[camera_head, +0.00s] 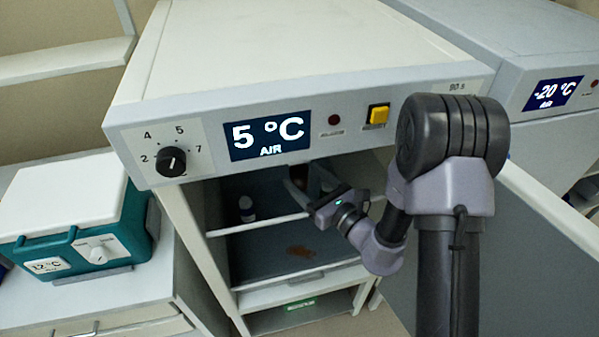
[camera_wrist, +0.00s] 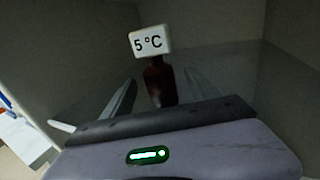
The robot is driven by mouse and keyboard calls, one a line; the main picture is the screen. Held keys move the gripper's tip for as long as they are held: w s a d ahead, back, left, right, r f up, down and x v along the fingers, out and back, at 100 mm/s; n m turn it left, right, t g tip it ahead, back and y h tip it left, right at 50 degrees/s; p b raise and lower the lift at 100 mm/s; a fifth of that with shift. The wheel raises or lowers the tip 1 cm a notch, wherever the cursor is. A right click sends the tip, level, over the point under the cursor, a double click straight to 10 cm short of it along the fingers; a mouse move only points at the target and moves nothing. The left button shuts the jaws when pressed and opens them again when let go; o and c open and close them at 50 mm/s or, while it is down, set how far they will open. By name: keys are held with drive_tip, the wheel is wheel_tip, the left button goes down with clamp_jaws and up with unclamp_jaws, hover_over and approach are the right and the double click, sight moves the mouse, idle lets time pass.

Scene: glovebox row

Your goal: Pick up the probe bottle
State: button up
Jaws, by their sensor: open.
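The probe bottle (camera_wrist: 161,84) is a dark brown bottle with a white "5 °C" display (camera_wrist: 150,41) on top. It stands upright on a shelf in the dim cabinet, ahead of my gripper in the wrist view. My gripper (camera_wrist: 160,80) is open, one finger on each side of the bottle's line, with visible gaps. How deep the fingers reach around it is hard to tell. In the head view my gripper (camera_head: 312,186) is inside the upper compartment, and a brown shape there is partly hidden by it and the cabinet front.
The open cabinet (camera_head: 300,95) shows "5 °C AIR". A small white-labelled bottle (camera_head: 247,208) stands left on the upper shelf. A brown patch (camera_head: 301,251) lies on the shelf below. A teal cooler (camera_head: 75,215) is left; a "-20 °C" unit (camera_head: 553,93) is right.

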drive_tip(key=x, duration=0.3)
drive_tip(key=shift+r, duration=0.1)
clamp_jaws()
drive_tip(key=shift+r, duration=0.15)
